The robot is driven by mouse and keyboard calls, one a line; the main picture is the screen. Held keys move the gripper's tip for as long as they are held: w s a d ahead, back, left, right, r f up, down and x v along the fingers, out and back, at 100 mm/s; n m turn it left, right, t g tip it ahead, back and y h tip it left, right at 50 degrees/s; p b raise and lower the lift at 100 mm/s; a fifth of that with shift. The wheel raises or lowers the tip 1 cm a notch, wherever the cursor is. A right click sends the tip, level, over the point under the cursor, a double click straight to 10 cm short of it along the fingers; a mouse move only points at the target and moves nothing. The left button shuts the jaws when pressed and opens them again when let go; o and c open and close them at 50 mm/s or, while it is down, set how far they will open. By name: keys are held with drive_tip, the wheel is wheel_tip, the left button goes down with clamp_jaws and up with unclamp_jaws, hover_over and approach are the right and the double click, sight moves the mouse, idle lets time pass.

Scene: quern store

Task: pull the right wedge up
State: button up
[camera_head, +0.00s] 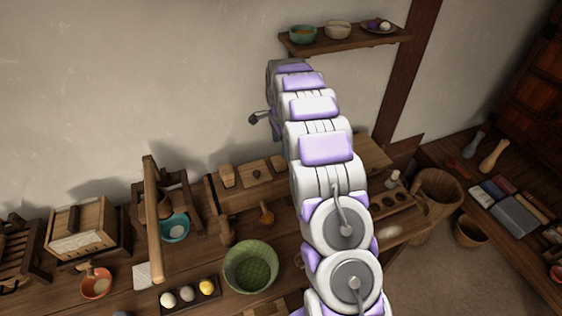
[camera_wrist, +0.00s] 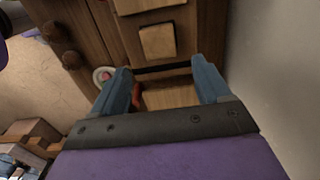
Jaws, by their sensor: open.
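A long low wooden box (camera_head: 240,198) stands against the wall in the head view. A pale wooden wedge (camera_head: 227,175) stands at its left, and the right wedge (camera_head: 278,161) shows beside my arm, which hides part of that end. In the wrist view, my gripper (camera_wrist: 162,86) is open, its two blue fingers apart with nothing held between them. A pale squarish wooden block (camera_wrist: 157,42) lies just beyond the fingertips, set against darker wood; I cannot tell which wedge it is. A dark slot runs below it.
A green basket (camera_head: 250,268), a teal bowl (camera_head: 175,228) and a tray of balls (camera_head: 190,294) stand on the bench. An upright wooden post (camera_head: 152,220) rises left of the box. A shelf (camera_head: 345,43) with bowls hangs above. The wall (camera_wrist: 275,75) is close at right in the wrist view.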

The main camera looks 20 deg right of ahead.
sight(281, 159)
wheel_tip(281, 159, down, 8)
drive_tip(key=shift+f+b, duration=0.15)
drive_tip(key=shift+b, duration=0.6)
drive_tip(key=shift+c, duration=0.3)
